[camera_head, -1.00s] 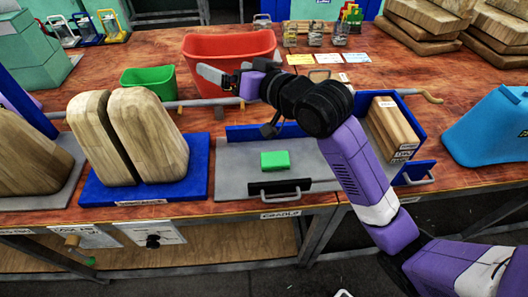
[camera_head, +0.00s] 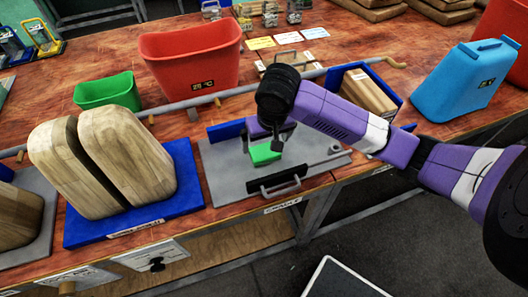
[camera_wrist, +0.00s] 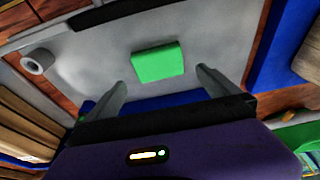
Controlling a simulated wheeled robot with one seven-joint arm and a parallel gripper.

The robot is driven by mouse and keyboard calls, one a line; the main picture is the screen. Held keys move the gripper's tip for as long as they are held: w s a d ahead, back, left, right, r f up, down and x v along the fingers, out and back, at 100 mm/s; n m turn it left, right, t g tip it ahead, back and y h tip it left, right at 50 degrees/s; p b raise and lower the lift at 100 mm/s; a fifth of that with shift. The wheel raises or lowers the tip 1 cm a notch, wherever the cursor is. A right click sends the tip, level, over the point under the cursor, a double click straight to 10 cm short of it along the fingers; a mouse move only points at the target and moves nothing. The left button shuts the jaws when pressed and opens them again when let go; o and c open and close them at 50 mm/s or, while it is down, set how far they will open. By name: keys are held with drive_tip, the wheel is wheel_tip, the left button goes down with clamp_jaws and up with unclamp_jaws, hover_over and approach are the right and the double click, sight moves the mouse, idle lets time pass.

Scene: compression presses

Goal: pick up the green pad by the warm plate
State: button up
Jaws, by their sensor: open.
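The green pad (camera_head: 262,154) is a small block lying on a grey plate (camera_head: 222,182) near the table's front edge. In the wrist view the green pad (camera_wrist: 158,62) lies ahead of my open gripper (camera_wrist: 163,84), roughly centred between the two fingers and apart from them. In the head view my gripper (camera_head: 258,132) is low at the pad's back edge; my wrist hides most of the fingers. I cannot tell from the frames which plate is warm.
A black bar with a handle (camera_head: 280,186) edges the plate's front. A blue wall (camera_head: 228,129) stands behind. Wooden blocks on a blue base (camera_head: 190,185) are left. A blue tray of wood (camera_head: 387,92) is right. A red bin (camera_head: 190,60) and green bin (camera_head: 108,90) stand behind.

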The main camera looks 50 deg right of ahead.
sight(265, 151)
drive_tip(key=x, duration=0.4)
drive_tip(key=shift+s+a+f+p, duration=0.1)
drive_tip(key=shift+s+f+p, duration=0.1)
drive_tip(key=shift+s+p, duration=0.15)
drive_tip(key=shift+w+f, duration=0.2)
drive_tip(key=shift+f, duration=0.4)
drive_tip(key=c, duration=1.3)
